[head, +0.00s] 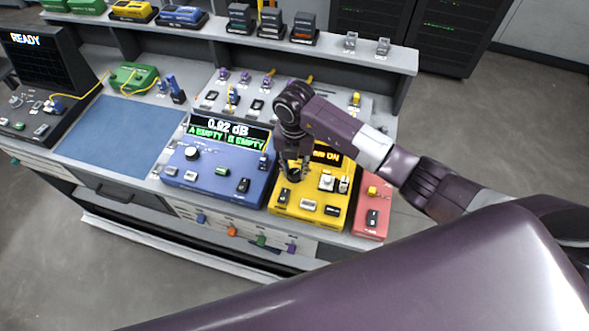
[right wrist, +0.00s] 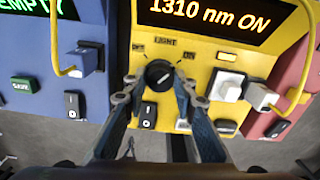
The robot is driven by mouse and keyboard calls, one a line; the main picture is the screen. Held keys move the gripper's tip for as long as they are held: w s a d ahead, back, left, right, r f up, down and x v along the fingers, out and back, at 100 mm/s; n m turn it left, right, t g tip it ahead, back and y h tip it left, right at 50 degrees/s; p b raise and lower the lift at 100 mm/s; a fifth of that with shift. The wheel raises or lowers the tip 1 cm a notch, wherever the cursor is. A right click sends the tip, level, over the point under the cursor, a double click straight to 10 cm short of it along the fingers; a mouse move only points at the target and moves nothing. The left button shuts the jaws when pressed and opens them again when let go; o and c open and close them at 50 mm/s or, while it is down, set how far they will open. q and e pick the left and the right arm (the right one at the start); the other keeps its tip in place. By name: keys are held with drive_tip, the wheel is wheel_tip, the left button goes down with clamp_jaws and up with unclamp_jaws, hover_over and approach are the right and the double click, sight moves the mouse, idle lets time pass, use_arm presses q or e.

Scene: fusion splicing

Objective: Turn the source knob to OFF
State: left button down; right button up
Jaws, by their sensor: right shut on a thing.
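The black source knob (right wrist: 159,75) sits on the yellow light source unit (right wrist: 205,62), with "OFF" printed to its left and "ON" to its right. Its pale mark slants up to the right, towards the ON side. The unit's display (right wrist: 205,16) reads "1310 nm ON". My right gripper (right wrist: 159,88) has its fingertips on both sides of the knob and is shut on it. In the head view my right gripper (head: 293,172) reaches down onto the yellow unit (head: 287,210) and largely hides the knob. My left gripper is not in view.
Switches and a white connector (right wrist: 227,85) with a yellow cable are close to the right finger. A blue mat (head: 118,130) lies clear at left.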

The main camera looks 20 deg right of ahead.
drive_tip(key=n+b, duration=0.3)
drive_tip(key=n, duration=0.1)
drive_tip(key=shift+w+f, duration=0.1)
drive_tip(key=shift+f, duration=0.05)
drive_tip(key=n+b, duration=0.9)
drive_tip(key=b, duration=0.1)
drive_tip(key=shift+n+b, duration=1.3)
drive_tip(key=shift+b, duration=0.05)
drive_tip(key=shift+r+n+b, duration=0.2)
drive_tip(key=shift+n+b, duration=0.3)
drive_tip(key=shift+n, duration=0.1)
drive_tip(key=o, duration=1.2)
drive_tip(key=shift+c, duration=0.2)
